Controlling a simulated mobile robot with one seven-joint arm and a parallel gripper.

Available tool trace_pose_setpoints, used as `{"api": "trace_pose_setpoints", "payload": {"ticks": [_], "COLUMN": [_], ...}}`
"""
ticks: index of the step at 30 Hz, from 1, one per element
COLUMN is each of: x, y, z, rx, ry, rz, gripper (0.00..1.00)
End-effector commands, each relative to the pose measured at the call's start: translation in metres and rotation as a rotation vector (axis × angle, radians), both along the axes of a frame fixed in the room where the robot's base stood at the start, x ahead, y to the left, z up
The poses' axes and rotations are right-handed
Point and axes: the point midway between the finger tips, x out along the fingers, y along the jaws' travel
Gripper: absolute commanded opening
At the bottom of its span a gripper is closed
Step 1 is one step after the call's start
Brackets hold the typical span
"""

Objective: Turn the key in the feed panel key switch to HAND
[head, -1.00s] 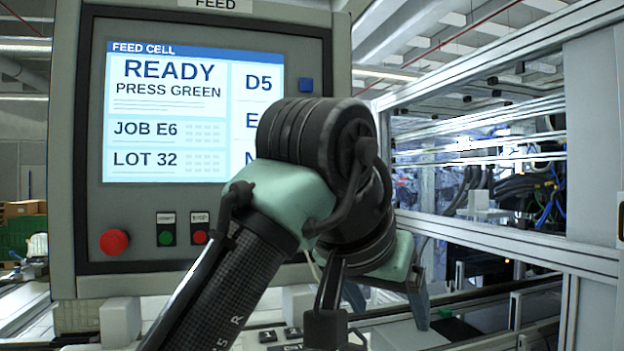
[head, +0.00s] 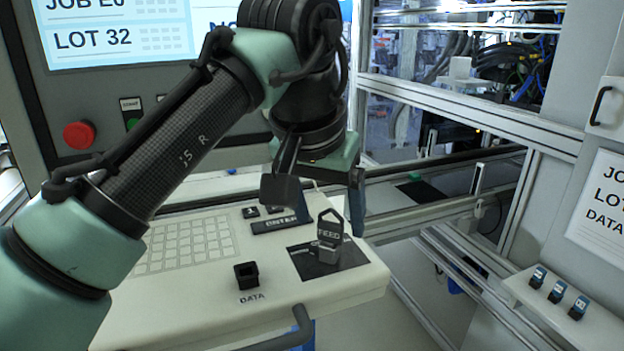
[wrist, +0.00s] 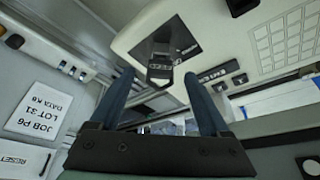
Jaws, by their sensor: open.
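A dark key with a FEED tag (head: 329,232) stands upright in the key switch on a black plate (head: 300,262), at the right end of the pale console. The switch position marks are too small to read. In the wrist view the key (wrist: 160,70) lies between and just beyond the fingertips, apart from them. My gripper (wrist: 160,85) is open and empty, one blue finger on each side.
The console (head: 200,305) has a keypad, an ENTER key and a black DATA socket (head: 247,275). A front handle (head: 300,325) sticks out. The screen panel with a red button (head: 79,135) stands behind. A shelf with several small blue-topped items (head: 556,290) is at right.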

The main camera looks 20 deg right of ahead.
Motion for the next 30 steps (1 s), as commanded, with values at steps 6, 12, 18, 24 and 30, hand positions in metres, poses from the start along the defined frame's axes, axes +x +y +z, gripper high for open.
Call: {"api": "trace_pose_setpoints", "payload": {"ticks": [6,12,18,24,30], "x": [0.008,0.009,0.009,0.009,0.009], "y": [-0.007,-0.009,-0.009,-0.009,-0.009], "z": [-0.024,-0.031,-0.031,-0.031,-0.031], "rx": [0.0,0.0,0.0,0.0,0.0], "ry": [-0.001,-0.002,-0.002,-0.002,-0.002], "rz": [0.0,-0.001,-0.001,-0.001,-0.001], "gripper": [0.8,0.8,0.8,0.46,0.1]}}
